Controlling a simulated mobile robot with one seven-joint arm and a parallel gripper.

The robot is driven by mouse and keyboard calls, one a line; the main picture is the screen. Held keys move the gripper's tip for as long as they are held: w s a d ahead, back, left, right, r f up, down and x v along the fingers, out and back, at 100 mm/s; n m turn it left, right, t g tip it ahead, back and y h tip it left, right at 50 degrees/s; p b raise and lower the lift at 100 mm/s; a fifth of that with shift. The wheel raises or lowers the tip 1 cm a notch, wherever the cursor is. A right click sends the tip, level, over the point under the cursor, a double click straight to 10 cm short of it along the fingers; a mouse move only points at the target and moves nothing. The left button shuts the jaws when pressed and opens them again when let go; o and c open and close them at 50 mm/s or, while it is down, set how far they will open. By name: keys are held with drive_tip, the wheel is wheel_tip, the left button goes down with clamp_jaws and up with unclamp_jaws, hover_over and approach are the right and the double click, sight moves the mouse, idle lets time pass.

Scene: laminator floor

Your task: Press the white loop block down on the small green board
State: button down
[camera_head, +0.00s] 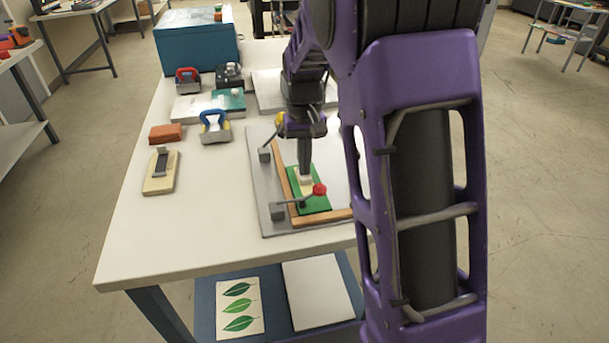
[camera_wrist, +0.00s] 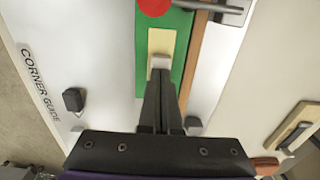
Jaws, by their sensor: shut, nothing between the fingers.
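The small green board (camera_head: 315,204) lies on a grey plate inside a wooden corner guide. It also shows in the wrist view (camera_wrist: 184,57), with a cream patch (camera_wrist: 161,38) on it. A small white block (camera_wrist: 160,61), apparently the loop block, sits over the patch right at my fingertips. My gripper (camera_head: 305,173) points down over the board from above. Its fingers (camera_wrist: 160,75) are shut together with nothing between them. The tips touch or nearly touch the block; I cannot tell which. They hide part of it, and its loop is not clear.
A clamp with a red knob (camera_head: 319,190) reaches over the board's near end. A wooden rail (camera_head: 284,170) borders it. A blue-handled tool (camera_head: 214,125), an orange block (camera_head: 166,133) and a cream wooden block with a grey strip (camera_head: 160,172) stand left. The table's front left is clear.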

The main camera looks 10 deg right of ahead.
drive_tip(key=shift+r+p, duration=2.8)
drive_tip(key=shift+r, duration=0.7)
